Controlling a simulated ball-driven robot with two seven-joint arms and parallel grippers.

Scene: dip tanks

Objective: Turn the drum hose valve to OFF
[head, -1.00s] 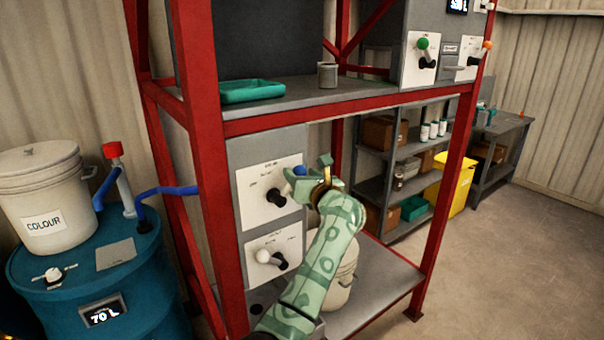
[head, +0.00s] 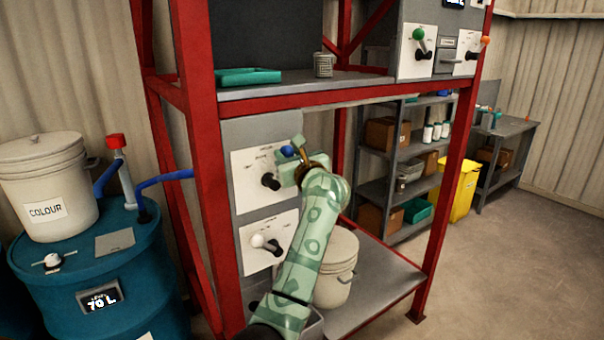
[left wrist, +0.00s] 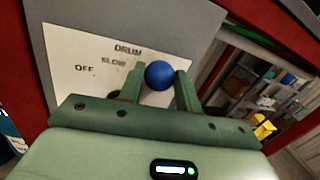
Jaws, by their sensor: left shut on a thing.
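The drum hose valve is a lever with a blue ball knob (head: 287,151) and a black hub (head: 270,182) on a white plate (head: 244,188). In the left wrist view the plate (left wrist: 85,75) reads DRUM, with OFF at the left and SLOW above it. The lever points up and right from its hub in the head view. My left gripper (head: 297,160) is shut on the blue knob, which shows between its fingers in the left wrist view (left wrist: 159,75). The fingers hide part of the lever and plate. My right gripper is not in view.
A white-knobbed valve (head: 260,241) sits just below. A red rack post (head: 197,140) stands left of the panel. A white bucket (head: 338,262) stands on the lower shelf behind my arm. A blue drum (head: 150,285) with a COLOUR bucket (head: 75,185) stands at the left.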

